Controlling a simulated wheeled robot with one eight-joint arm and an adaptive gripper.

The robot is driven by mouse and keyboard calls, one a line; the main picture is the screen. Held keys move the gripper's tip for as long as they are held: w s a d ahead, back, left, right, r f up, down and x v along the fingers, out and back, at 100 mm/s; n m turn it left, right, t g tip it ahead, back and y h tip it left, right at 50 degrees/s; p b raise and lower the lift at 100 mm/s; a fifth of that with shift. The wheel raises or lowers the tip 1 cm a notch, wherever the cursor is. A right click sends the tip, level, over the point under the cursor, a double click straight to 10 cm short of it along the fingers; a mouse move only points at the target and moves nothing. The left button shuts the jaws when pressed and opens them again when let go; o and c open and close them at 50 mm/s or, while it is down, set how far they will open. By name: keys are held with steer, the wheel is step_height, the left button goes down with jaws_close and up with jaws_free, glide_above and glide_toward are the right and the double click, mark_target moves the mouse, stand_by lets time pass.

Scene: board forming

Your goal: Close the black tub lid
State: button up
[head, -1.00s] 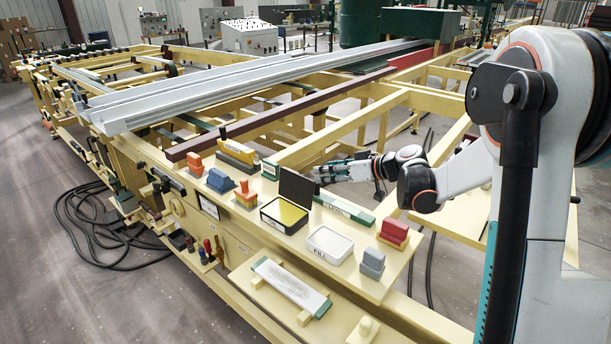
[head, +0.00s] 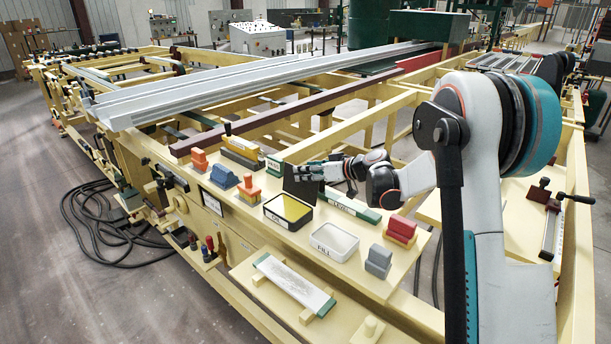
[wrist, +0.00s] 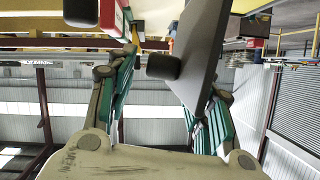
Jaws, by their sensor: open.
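The black tub (head: 270,216) holds something yellow and stands on the cream bench shelf. Its dark flat lid (head: 300,190) stands raised, about upright, at the tub's back edge. My gripper (head: 294,171) is at the lid's top edge and overlaps it in the head view. In the wrist view the lid (wrist: 203,50) is a dark slab reaching in between the two teal-sided fingers, closer to the right finger. My gripper (wrist: 165,100) is open there, with a gap on the left side of the lid. I cannot tell whether the right finger touches it.
A white tub (head: 334,241) marked FILL stands to the right of the black tub. A green LEVEL block (head: 353,208) lies behind it.

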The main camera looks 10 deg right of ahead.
steer(key=shift+w+a+f, duration=0.25)
steer(key=shift+w+a, duration=0.2)
steer(key=shift+w, duration=0.05)
jaws_close()
